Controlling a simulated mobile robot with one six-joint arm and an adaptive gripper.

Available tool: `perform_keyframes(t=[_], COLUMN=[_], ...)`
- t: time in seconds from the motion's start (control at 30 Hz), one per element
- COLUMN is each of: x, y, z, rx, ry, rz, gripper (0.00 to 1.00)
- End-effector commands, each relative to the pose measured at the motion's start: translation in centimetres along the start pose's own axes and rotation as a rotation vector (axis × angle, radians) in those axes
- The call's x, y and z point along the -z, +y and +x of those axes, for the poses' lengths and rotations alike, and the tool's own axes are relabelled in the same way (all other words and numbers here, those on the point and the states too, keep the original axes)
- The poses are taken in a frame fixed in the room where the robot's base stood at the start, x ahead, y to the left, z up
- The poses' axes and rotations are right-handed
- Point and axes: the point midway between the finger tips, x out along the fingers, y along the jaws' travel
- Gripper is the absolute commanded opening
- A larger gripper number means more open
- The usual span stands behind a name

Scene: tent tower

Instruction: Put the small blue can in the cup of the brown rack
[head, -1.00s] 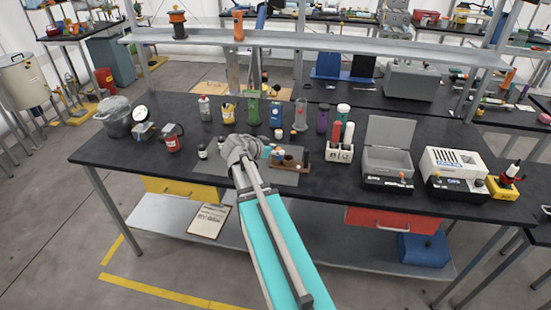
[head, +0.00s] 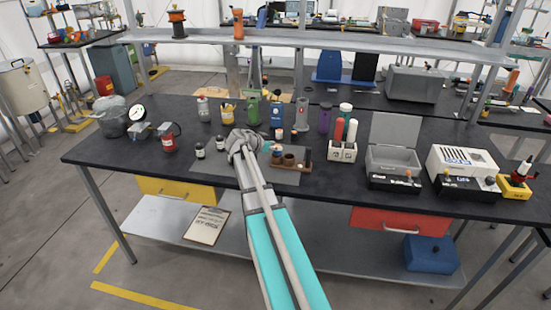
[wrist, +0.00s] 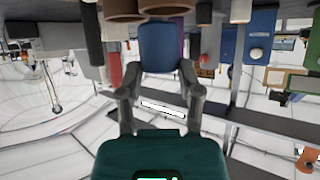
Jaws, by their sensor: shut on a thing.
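In the wrist view, my gripper (wrist: 160,72) is shut on the small blue can (wrist: 160,46), with one finger on each side of it. The brown cups of the rack (wrist: 124,9) show at the top edge of that view, close to the can's far end; I cannot tell whether they touch. In the head view, the brown rack (head: 305,167) stands on the grey mat, just right of my gripper (head: 266,148). My wrist and arm hide the fingers and the held can there.
A row of bottles, with a blue container (head: 277,114), stands behind the rack. Bare black tabletop (head: 95,150) lies at the left.

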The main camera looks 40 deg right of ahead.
Motion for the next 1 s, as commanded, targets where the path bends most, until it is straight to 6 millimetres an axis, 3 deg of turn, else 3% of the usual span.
perform_keyframes(t=[0.57, 1.0], x=[-0.5, -3.2], y=[-0.5, -0.9], z=[0.6, 2.4], rx=[0.001, 0.001], ry=[0.000, 0.000], rz=[-0.001, -0.001], gripper=[0.14, 0.14])
